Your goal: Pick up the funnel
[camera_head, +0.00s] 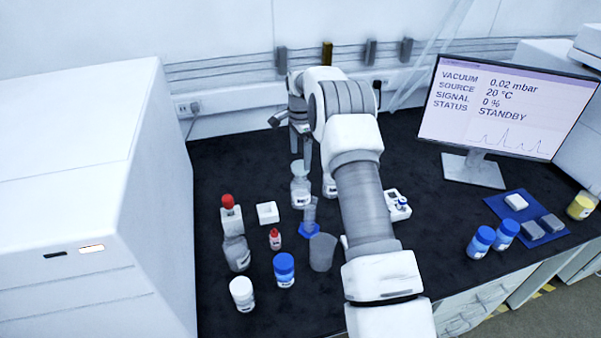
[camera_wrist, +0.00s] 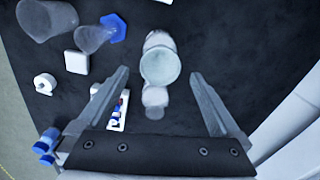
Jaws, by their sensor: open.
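The funnel (camera_wrist: 160,64) looks like a pale, translucent round cup with its wide mouth facing up in the wrist view. In the head view the funnel (camera_head: 300,169) appears on top of a clear, labelled bottle (camera_head: 300,192), just below my gripper (camera_head: 303,150). In the wrist view my gripper (camera_wrist: 159,75) is open, with one finger on each side of the funnel and gaps between. It does not visibly touch it. The funnel's stem is hidden.
Close by are another bottle (camera_head: 329,186), partly behind my arm, a blue-footed cylinder (camera_head: 309,218), a beaker (camera_head: 322,252) and a white device (camera_head: 398,206). Several bottles stand front left. A monitor (camera_head: 508,105) stands right; a large white cabinet (camera_head: 90,200) bounds the left.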

